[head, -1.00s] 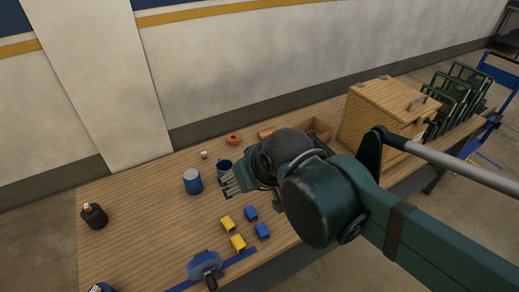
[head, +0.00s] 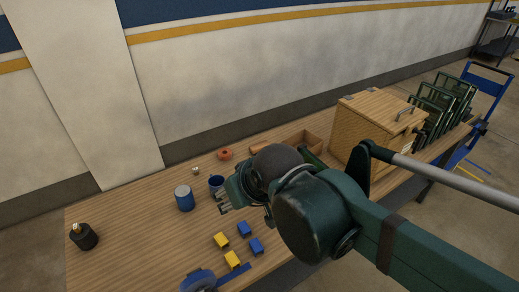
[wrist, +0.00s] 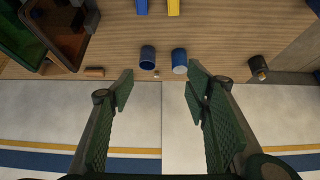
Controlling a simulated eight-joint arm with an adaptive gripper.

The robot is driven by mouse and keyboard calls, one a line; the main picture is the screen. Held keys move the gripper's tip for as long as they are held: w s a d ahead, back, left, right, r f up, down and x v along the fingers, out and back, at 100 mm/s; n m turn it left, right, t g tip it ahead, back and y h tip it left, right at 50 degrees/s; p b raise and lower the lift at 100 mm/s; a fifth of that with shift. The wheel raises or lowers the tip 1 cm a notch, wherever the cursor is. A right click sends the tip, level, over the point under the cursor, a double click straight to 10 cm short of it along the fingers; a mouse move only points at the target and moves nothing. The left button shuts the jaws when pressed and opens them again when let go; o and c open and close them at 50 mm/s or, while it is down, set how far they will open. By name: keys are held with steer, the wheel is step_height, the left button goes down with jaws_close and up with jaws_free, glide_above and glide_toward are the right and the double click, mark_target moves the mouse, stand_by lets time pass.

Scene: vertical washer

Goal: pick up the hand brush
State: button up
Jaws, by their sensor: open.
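I cannot make out a hand brush for certain in either view; part of the table is hidden behind my arm in the head view. My gripper (head: 224,203) is over the table, near the blue mug (head: 216,184) and the blue can (head: 185,198). In the wrist view my gripper (wrist: 158,92) has its two green fingers wide apart, with nothing between them. Beyond the fingertips there, the mug (wrist: 148,57) and can (wrist: 180,61) stand side by side on the table.
Yellow and blue blocks (head: 221,240) lie in front of my gripper. A dark bottle (head: 84,236) stands at the left end, a red ring-like object (head: 225,154) near the back. A wooden tray (head: 318,136) and a lidded wooden box (head: 377,125) are at right.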

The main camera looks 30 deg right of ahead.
steer(key=shift+w+r, duration=0.1)
steer(key=n+g+h, duration=0.4)
steer(key=n+g, duration=0.3)
steer(key=n, duration=1.1)
glide_above(259, 145)
steer(key=a, duration=0.3)
step_height(259, 145, down, 24)
steer(key=shift+d+f, duration=0.1)
steer(key=shift+f, duration=0.15)
steer(key=shift+d+f+h, duration=0.15)
steer(key=shift+f+h, duration=0.15)
steer(key=shift+x, duration=1.3)
